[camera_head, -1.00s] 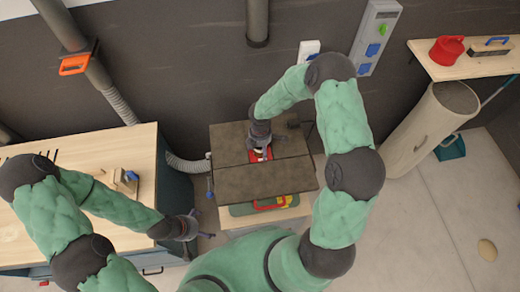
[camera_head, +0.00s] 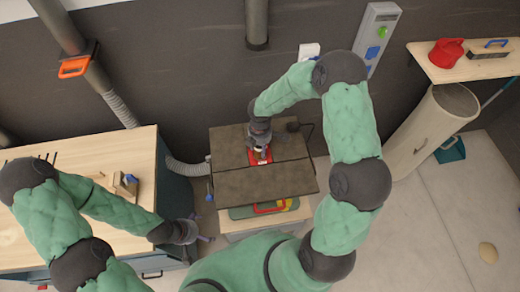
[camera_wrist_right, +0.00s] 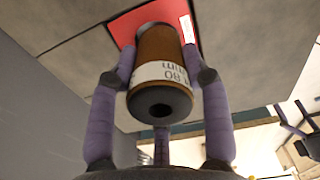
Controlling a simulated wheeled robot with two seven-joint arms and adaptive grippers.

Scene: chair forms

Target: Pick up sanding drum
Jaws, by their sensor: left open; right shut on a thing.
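The sanding drum (camera_wrist_right: 160,75) is a brown cylinder with a white label and a dark grey end with a hole. My right gripper (camera_wrist_right: 162,85) is shut around it, with purple fingers on both sides. In the head view the drum (camera_head: 260,155) shows small below the right gripper (camera_head: 259,146), over a red plate (camera_head: 252,158) on the dark machine table. I cannot tell how far it is above the plate. My left gripper (camera_head: 196,235) is open and empty, low beside the left bench.
The dark machine table (camera_head: 240,185) is split by a seam. A wooden bench (camera_head: 130,150) stands left, with a wooden block tool (camera_head: 124,184) on it. A shelf (camera_head: 455,66) with a red item (camera_head: 446,52) and a large tilted tube (camera_head: 430,130) stand right.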

